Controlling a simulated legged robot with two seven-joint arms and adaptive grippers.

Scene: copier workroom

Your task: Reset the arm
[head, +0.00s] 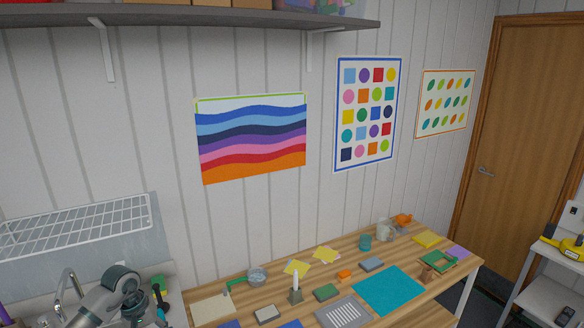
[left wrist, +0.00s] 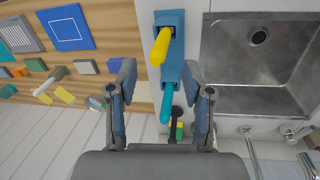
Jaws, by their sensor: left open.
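My left gripper (left wrist: 158,68) is open, with its two fingers spread wide in the left wrist view. Nothing is held between them. My right arm and gripper are in neither view.
A metal sink (left wrist: 240,93) and tap lie beside the gripper. A wooden table (head: 250,308) holds a teal mat (head: 388,289) and several small items. A wire rack (head: 80,228) is above the sink. A shelf (head: 200,18) overhangs the wall.

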